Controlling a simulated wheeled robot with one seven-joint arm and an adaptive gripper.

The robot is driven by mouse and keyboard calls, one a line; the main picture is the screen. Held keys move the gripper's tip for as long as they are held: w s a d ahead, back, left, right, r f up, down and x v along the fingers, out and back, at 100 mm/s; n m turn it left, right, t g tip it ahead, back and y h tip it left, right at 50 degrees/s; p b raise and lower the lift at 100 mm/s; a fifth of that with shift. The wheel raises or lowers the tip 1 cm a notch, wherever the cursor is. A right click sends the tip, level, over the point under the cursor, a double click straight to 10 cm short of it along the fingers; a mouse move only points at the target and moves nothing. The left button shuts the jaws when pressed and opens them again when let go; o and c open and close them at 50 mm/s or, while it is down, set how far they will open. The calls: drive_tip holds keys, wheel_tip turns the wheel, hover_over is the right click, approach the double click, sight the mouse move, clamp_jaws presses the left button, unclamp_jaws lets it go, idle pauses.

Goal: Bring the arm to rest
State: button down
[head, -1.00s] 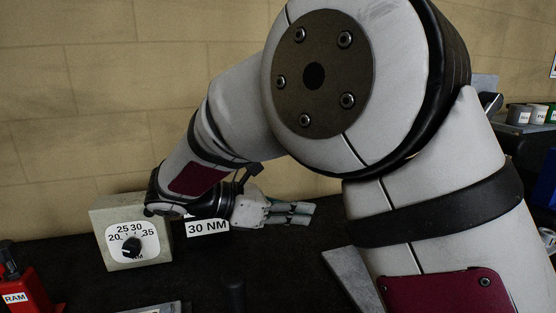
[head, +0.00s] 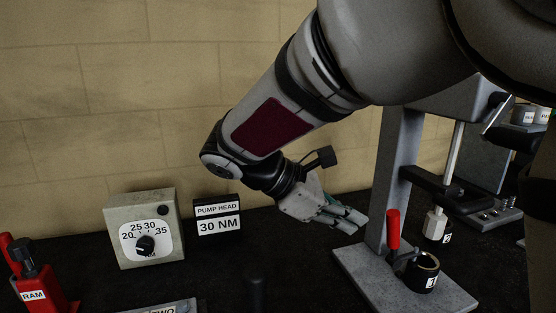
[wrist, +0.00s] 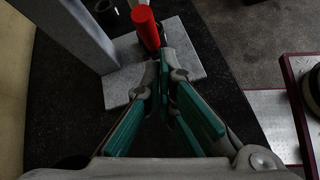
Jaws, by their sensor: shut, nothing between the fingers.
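My gripper (head: 350,222) is in the head view, above the dark bench and left of a grey press-like stand. Its fingers are shut and hold nothing. In the wrist view the green-padded fingers (wrist: 163,72) meet at their tips. The tips appear over the stand's grey base, close to a red handle (wrist: 146,27) in that view; I cannot tell the gap between them. My arm reaches in from the upper right of the head view.
The grey stand (head: 393,185) carries a red upright handle (head: 393,229) and a black cup (head: 423,272). A dial box (head: 120,222), a "PUMP HEAD 30 NM" sign (head: 218,215) and a red RAM unit (head: 42,285) stand left. Bench between sign and stand is mostly clear.

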drive_tip(key=s+d+f+m+t+y, duration=0.1)
drive_tip(key=s+d+m+y, duration=0.2)
drive_tip(key=s+m+y, duration=0.2)
drive_tip(key=s+d+f+m+t+y, duration=0.1)
drive_tip(key=s+d+m+y, duration=0.3)
drive_tip(key=s+m, duration=0.8)
drive_tip(key=shift+s+t+y, duration=0.4)
drive_tip(key=shift+s+y, duration=0.5)
drive_tip(key=shift+s, duration=0.2)
